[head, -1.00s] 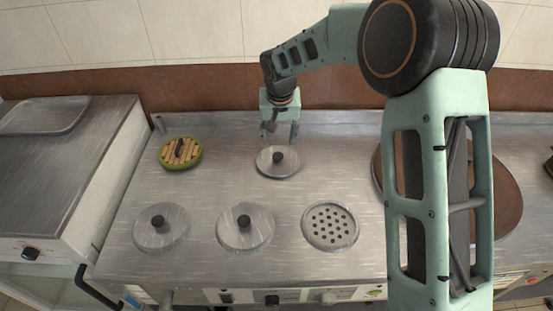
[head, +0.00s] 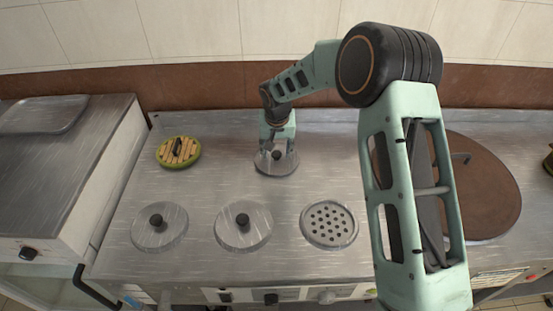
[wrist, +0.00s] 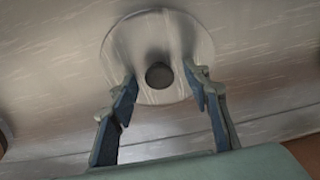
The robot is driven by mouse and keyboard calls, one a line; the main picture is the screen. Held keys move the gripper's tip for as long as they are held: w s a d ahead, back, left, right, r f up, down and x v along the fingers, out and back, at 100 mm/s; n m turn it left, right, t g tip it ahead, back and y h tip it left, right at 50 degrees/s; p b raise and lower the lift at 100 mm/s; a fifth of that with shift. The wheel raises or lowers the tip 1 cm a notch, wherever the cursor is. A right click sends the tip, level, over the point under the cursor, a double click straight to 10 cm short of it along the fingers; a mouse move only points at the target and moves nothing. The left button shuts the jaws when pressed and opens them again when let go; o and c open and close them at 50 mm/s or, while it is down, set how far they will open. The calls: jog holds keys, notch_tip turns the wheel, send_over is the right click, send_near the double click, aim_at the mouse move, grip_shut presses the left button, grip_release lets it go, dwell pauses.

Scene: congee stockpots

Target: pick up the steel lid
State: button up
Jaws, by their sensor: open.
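A round steel lid (head: 287,168) with a black knob lies on the steel counter at the back middle in the head view. It also shows in the wrist view (wrist: 150,30), with its dark knob (wrist: 159,76) between the finger tips. My gripper (head: 276,152) is right over this lid, its open fingers (wrist: 165,85) on either side of the knob, apart from it. Whether the fingertips touch the lid I cannot tell. Two similar steel lids with black knobs, a left one (head: 172,235) and a middle one (head: 256,238), lie in the front row.
A green-rimmed lid with wooden slats (head: 188,157) lies at the back left. A perforated steel disc (head: 343,236) is front right. A large brown round lid (head: 490,190) lies on the right, partly behind my arm. A tiled wall (head: 190,35) stands behind.

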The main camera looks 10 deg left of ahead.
grip_shut()
jog(key=shift+r, duration=0.15)
